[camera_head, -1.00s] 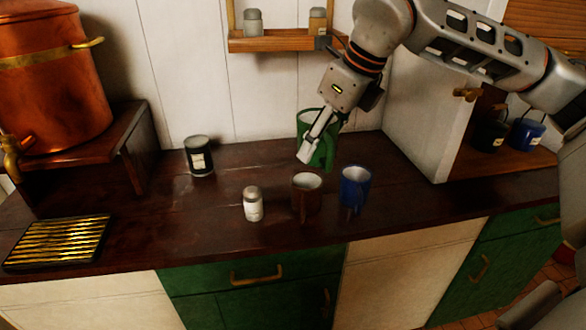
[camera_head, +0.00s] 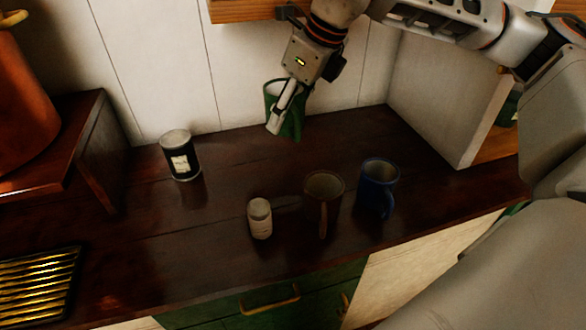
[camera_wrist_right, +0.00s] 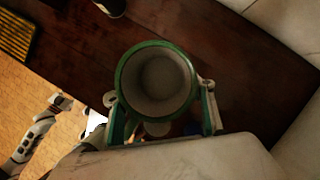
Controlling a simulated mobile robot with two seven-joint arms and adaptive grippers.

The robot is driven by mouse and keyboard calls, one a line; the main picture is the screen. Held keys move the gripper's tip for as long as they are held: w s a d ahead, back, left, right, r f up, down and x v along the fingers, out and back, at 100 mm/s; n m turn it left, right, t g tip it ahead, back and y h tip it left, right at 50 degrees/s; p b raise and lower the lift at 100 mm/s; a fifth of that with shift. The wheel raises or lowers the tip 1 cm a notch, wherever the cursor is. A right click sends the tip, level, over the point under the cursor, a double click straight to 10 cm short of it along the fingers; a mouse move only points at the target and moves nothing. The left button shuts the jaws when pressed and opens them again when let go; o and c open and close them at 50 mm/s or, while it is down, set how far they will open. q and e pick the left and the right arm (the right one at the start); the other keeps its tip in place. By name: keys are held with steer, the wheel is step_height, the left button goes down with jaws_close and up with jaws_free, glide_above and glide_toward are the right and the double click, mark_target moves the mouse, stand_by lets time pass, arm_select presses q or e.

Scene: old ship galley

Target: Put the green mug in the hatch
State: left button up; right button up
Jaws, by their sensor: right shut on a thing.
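The green mug (camera_head: 270,97) is upright in my right gripper (camera_head: 279,122), near the back wall. The gripper is shut on it, and a finger hides part of the mug in the head view. The right wrist view looks into its empty round opening (camera_wrist_right: 155,84), with a finger at each side. I cannot tell how far its base is above the counter. The hatch looks to be the white cabinet (camera_head: 440,95) at the right; only a sliver of its inside shows. Part of my left arm shows in the right wrist view, with its gripper (camera_wrist_right: 60,102) too small to read.
On the dark counter (camera_head: 235,185) stand a brown mug (camera_head: 323,200), a blue mug (camera_head: 378,188), a white jar (camera_head: 260,218) and a black canister (camera_head: 180,155). A brass rack (camera_head: 35,285) lies at the left. A shelf (camera_head: 240,10) hangs above. The counter before the cabinet is clear.

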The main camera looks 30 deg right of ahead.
step_height(320, 180, down, 11)
steer(key=shift+f+b, duration=0.1)
steer(key=shift+b, duration=0.25)
steer(key=shift+f, duration=0.45)
step_height(320, 180, down, 4)
steer(key=shift+f, duration=0.1)
steer(key=o, duration=1)
steer(key=shift+f, duration=0.15)
steer(key=o, duration=0.4)
